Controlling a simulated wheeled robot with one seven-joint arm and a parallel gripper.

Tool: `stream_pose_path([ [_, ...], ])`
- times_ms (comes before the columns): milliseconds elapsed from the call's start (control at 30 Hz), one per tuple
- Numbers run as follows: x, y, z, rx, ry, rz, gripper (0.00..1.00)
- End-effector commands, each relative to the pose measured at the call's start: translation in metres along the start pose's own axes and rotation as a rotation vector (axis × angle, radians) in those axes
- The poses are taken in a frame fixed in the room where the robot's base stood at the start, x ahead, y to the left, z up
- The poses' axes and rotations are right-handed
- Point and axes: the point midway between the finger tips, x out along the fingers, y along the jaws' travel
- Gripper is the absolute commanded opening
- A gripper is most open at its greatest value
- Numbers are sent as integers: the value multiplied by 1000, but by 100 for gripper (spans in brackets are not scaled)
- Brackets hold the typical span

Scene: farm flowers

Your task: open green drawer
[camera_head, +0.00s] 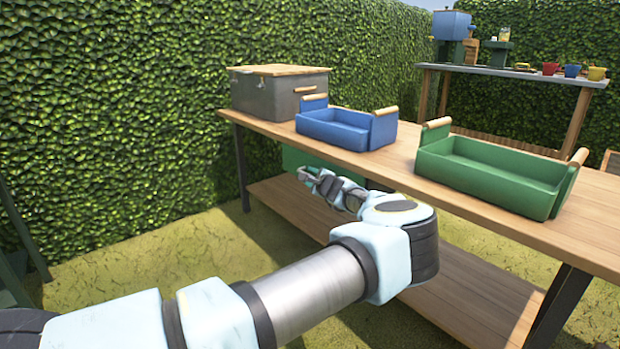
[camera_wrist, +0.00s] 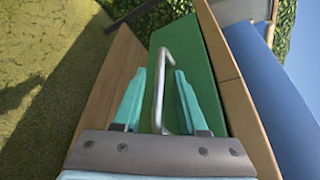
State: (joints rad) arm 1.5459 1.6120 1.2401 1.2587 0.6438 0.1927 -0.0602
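The green drawer (camera_head: 292,158) is under the near tabletop, below the blue tray, mostly hidden behind my arm in the head view. In the wrist view its green front (camera_wrist: 197,75) carries a bent metal bar handle (camera_wrist: 160,90). My gripper (camera_head: 308,174) is at the drawer front. In the wrist view my gripper (camera_wrist: 161,72) is open, its two teal fingers on either side of the handle with a gap showing on each side. The drawer seems closed, but its edges are largely hidden.
On the wooden table (camera_head: 400,170) stand a grey box with a wooden lid (camera_head: 275,98), a blue tray (camera_head: 340,132) and a green tray (camera_head: 480,172). A lower wooden shelf (camera_head: 470,310) runs beneath.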

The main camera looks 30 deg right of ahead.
Motion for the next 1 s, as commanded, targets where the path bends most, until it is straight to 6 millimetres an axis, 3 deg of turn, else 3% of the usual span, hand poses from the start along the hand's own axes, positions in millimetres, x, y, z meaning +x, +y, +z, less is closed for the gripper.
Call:
stream_pose_path([
  [33,0,0,0,0,0,0,35],
  [333,0,0,0,0,0,0,1],
  [1000,0,0,0,0,0,0,0],
])
